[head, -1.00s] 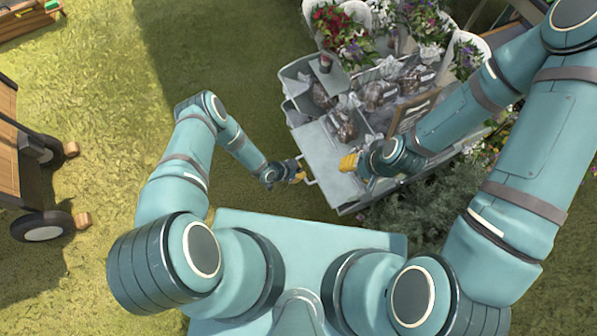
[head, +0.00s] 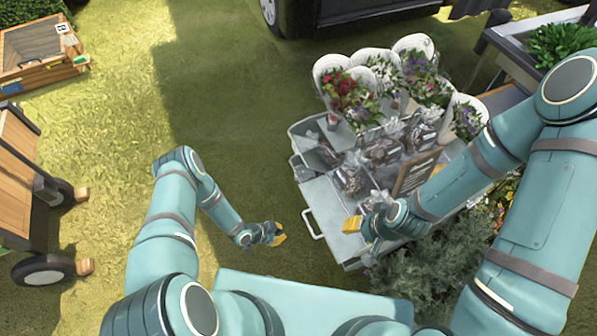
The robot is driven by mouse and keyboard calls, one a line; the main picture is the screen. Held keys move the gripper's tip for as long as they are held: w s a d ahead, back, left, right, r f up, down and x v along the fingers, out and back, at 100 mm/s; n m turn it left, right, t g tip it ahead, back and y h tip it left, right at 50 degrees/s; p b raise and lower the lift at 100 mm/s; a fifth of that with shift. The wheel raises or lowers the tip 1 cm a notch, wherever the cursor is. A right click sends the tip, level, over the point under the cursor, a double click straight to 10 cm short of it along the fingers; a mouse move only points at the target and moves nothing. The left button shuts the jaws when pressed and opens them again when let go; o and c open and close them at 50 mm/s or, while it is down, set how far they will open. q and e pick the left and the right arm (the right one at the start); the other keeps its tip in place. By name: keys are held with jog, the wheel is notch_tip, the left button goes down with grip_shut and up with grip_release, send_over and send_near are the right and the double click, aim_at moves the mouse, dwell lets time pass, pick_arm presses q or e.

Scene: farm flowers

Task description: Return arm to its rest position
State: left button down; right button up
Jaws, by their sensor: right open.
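My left gripper (head: 278,235), with yellow fingertips, hangs over the grass to the left of the grey cart's white handle (head: 311,226), apart from it. Nothing shows in it, and its jaw gap is too small to make out. My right gripper (head: 352,225), also yellow-tipped, is open above the front part of the grey cart (head: 325,205). I see nothing held in it. My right arm reaches in from the right over the cart; my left arm is bent at the elbow.
The cart carries flower bouquets (head: 350,92) in white wraps, wrapped packages (head: 383,150) and a brown sign (head: 416,172). A leafy bush (head: 425,275) lies below my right arm. A wheeled wooden cart (head: 30,200) stands at left. Grass between is clear.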

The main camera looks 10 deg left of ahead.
pick_arm(q)
jog(key=w+r+n+y, duration=0.1)
jog(key=w+r+n, duration=0.25)
jog(key=r, duration=0.55)
jog(key=s+d+r+n+g+y, duration=0.1)
jog(key=s+r+n, duration=0.3)
jog(key=r, duration=0.7)
jog(key=s+d+r+n+g+y, duration=0.1)
jog(key=s+d+r+n, duration=0.2)
jog(key=r, duration=0.8)
jog(key=s+n, duration=0.2)
jog(key=s, duration=0.1)
jog(key=shift+d+g, duration=0.2)
jog(key=shift+g, duration=0.2)
jog(key=shift+f, duration=0.1)
